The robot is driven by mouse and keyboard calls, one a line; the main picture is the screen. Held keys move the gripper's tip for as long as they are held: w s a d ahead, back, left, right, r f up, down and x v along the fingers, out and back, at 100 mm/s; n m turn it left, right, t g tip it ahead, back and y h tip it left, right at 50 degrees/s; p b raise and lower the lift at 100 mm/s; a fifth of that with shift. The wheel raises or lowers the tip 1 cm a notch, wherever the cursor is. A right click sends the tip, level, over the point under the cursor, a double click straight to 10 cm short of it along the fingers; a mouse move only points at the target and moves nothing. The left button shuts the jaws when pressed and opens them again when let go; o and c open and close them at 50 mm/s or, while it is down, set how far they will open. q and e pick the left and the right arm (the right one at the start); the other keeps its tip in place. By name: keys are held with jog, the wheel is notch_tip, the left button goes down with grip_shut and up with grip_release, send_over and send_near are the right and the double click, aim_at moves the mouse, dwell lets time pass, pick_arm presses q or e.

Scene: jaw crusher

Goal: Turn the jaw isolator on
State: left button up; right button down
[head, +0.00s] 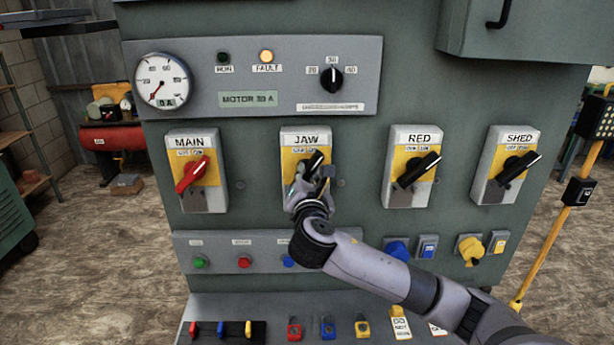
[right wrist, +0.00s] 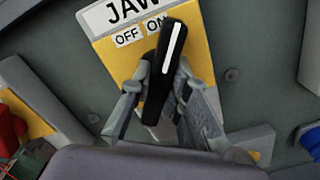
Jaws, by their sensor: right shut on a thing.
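The JAW isolator (head: 291,138) is a grey box with a yellow plate and a black rotary handle, second from left in the row. Its handle (right wrist: 167,58) tilts up and right in the head view. In the right wrist view its white-lined tip lies just right of the ON label (right wrist: 156,24), with the OFF label (right wrist: 126,38) further left. My right gripper (head: 314,181) is shut on the handle, a finger on either side of it. My left gripper is not in view.
The MAIN isolator (head: 207,201) with a red handle stands left; the RED (head: 425,137) and SHED (head: 521,138) isolators stand right. Above are a gauge (head: 162,80) and a lit amber FAULT lamp (head: 266,56). Push buttons (head: 200,262) and a shelf of padlocks (head: 328,326) lie below.

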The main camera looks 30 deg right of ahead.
jog(key=shift+m, duration=1)
jog(key=c, duration=1.5)
grip_release()
jog(key=shift+s, duration=0.1)
jog(key=v, duration=1.2)
jog(key=shift+f, duration=0.1)
